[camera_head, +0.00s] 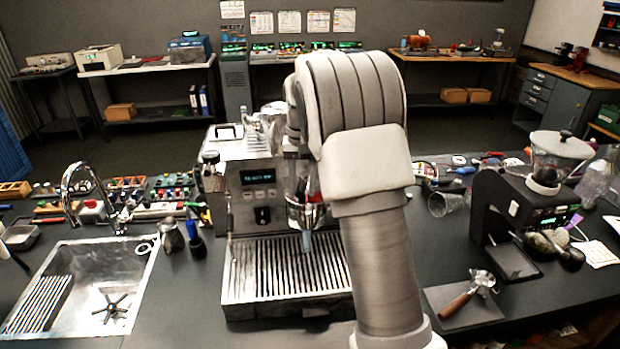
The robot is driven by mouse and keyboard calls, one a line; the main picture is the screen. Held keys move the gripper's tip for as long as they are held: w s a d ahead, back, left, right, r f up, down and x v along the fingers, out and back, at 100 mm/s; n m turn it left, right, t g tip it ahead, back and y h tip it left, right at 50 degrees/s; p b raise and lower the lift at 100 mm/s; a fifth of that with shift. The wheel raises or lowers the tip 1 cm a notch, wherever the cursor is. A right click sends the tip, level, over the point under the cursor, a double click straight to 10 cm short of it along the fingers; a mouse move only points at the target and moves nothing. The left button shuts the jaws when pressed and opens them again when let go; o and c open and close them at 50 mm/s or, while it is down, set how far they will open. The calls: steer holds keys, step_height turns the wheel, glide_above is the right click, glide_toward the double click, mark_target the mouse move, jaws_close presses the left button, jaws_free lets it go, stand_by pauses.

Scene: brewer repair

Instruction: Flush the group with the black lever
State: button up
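The espresso machine (262,170) stands mid-counter with a lit display on its front panel. A small black control (262,214) sits below that display; I cannot tell if it is the black lever. The metal group (306,214) is on the front, partly covered by my arm. A pale bluish streak (306,241) hangs below it over the slatted drip tray (265,270); I cannot tell if it is water. My arm reaches up and over the right side of the machine.
A sink (85,285) with a tall faucet (82,200) is at left. A grinder (515,205) stands at right. A portafilter (470,293) with a wooden handle lies on a dark mat.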

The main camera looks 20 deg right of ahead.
steer(key=shift+s+d+n+p, duration=0.25)
steer(key=shift+d+n+p, duration=0.1)
steer(key=shift+d+n, duration=1.35)
steer(key=shift+n, duration=0.4)
steer(key=shift+d+n, duration=0.3)
steer(key=shift+n, duration=0.4)
steer(key=o, duration=0.4)
steer(key=shift+r, duration=0.1)
step_height(320, 180, up, 7)
